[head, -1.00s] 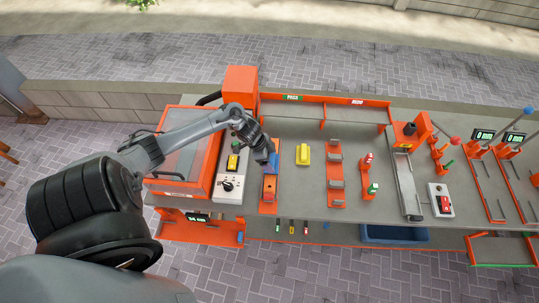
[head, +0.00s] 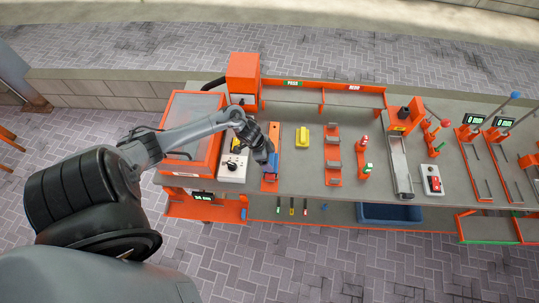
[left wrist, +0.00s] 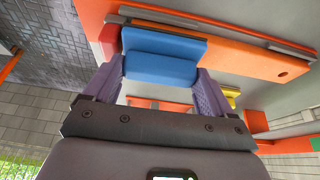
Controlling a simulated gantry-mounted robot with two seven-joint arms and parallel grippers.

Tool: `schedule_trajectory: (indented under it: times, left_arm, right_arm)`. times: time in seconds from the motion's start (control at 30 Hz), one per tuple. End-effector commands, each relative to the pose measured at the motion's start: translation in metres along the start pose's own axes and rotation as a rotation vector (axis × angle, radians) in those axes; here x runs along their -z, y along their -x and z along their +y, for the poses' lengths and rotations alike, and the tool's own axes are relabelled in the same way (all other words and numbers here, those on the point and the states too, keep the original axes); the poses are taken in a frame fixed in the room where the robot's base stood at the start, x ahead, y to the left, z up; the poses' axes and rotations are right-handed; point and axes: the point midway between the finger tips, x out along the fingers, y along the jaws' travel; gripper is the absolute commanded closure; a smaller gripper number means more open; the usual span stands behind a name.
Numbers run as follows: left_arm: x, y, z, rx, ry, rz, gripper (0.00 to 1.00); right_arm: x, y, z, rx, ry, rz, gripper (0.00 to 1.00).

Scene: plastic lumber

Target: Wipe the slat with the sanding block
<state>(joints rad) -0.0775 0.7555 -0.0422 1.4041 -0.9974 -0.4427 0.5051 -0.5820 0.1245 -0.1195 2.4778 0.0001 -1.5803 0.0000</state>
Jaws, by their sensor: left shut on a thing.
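My left gripper (head: 268,163) reaches down over the narrow orange station near the left part of the bench. It is shut on the blue sanding block (left wrist: 160,55), which shows between its two purple fingers in the left wrist view. The block also shows beside the fingers in the head view (head: 274,159). A long orange slat-like board (left wrist: 255,60) runs behind the block and out to the right in the left wrist view. The block overlaps it there; I cannot tell whether they touch. The arm and gripper hide part of the station in the head view. My right gripper is not in view.
To the left are a grey control box (head: 232,169) with a knob and an orange-framed case (head: 190,125). To the right, a yellow block (head: 302,138) and an orange rack (head: 333,156) stand on the grey bench. Bare bench lies around the yellow block.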

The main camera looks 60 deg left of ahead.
Motion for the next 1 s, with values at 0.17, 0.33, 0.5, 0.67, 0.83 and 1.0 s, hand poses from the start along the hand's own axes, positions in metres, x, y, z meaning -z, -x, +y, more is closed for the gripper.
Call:
schedule_trajectory:
  times: [0.17, 0.33, 0.5, 0.67, 0.83, 1.0]
  left_arm:
    - [0.014, 0.029, 0.000, 0.001, -0.006, 0.003, 0.49]
    - [0.020, 0.041, 0.000, 0.001, -0.007, 0.003, 0.49]
    - [0.026, 0.054, 0.000, 0.001, -0.008, 0.003, 0.49]
    - [0.031, 0.066, 0.000, 0.001, -0.009, 0.004, 0.49]
    - [0.034, 0.071, 0.000, 0.001, -0.010, 0.004, 0.49]
    - [0.034, 0.070, 0.000, 0.001, -0.010, 0.004, 0.49]
  right_arm:
    - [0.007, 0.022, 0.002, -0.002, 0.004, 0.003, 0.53]
    - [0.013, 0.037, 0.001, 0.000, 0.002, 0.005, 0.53]
    - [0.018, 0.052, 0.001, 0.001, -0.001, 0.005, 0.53]
    - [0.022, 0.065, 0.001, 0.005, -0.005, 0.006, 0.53]
    - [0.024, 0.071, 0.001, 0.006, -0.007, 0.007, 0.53]
    - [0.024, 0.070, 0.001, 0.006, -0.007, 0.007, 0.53]
